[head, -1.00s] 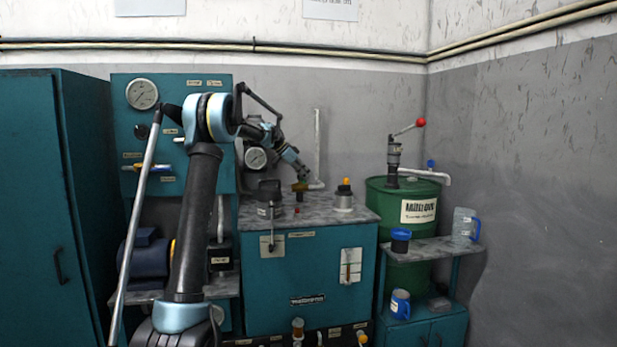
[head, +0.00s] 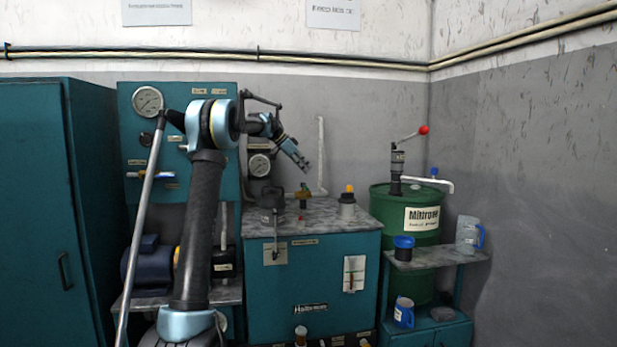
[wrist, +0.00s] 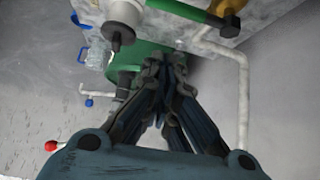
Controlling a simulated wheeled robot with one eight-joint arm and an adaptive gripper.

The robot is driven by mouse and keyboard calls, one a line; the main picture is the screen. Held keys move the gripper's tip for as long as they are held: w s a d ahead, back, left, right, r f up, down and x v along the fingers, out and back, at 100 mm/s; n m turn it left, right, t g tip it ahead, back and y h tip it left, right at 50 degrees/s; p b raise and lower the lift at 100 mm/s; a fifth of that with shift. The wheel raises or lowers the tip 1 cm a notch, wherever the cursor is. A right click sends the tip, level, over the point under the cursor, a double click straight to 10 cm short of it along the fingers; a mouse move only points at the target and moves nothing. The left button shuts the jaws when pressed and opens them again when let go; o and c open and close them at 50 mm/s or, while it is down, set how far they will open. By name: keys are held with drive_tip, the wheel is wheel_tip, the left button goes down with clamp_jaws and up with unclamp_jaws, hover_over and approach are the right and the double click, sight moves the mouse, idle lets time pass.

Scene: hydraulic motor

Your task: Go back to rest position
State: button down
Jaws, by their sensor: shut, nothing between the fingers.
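My gripper (head: 304,166) is in the air above the marble-look top of the teal hydraulic unit (head: 330,270), angled down to the right. It is clear of the fittings below it. In the wrist view my gripper (wrist: 168,68) has its fingers together, with nothing seen between them. The wrist view looks down past the fingers at the green drum (wrist: 150,50) and the worktop edge.
On the unit's top stand a green-handled valve (head: 304,196), a yellow-capped filler (head: 347,200) and a dark lever fitting (head: 273,200). A white pipe (head: 322,150) rises behind. Right are a green drum (head: 380,212) with a red-knobbed pump (head: 423,130) and a jug (head: 468,233).

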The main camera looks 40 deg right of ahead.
drive_tip(key=shift+w+a+r, duration=0.25)
drive_tip(key=shift+a+r, duration=0.2)
drive_tip(key=shift+r, duration=0.05)
idle(0.3)
drive_tip(key=a+f+n+t+y, duration=0.3)
drive_tip(key=a+n, duration=0.5)
drive_tip(key=a, duration=2.3)
drive_tip(key=s+a+f+n+t, duration=0.1)
drive_tip(key=s+a+f+n, duration=0.25)
drive_tip(key=a, duration=0.55)
drive_tip(key=s+a+f+n+t, duration=0.15)
drive_tip(key=s+a+f, duration=0.25)
drive_tip(key=a, duration=0.6)
drive_tip(key=s+a+f+n+y, duration=0.4)
drive_tip(key=s+a+f+n, duration=0.6)
drive_tip(key=s+a+f, duration=0.9)
wheel_tip(320, 180, down, 3)
drive_tip(key=shift+s+a+f+n+t+y, duration=0.2)
drive_tip(key=shift+s+a+n+t+y, duration=0.15)
drive_tip(key=shift+a, duration=0.55)
drive_tip(key=shift+d, duration=0.1)
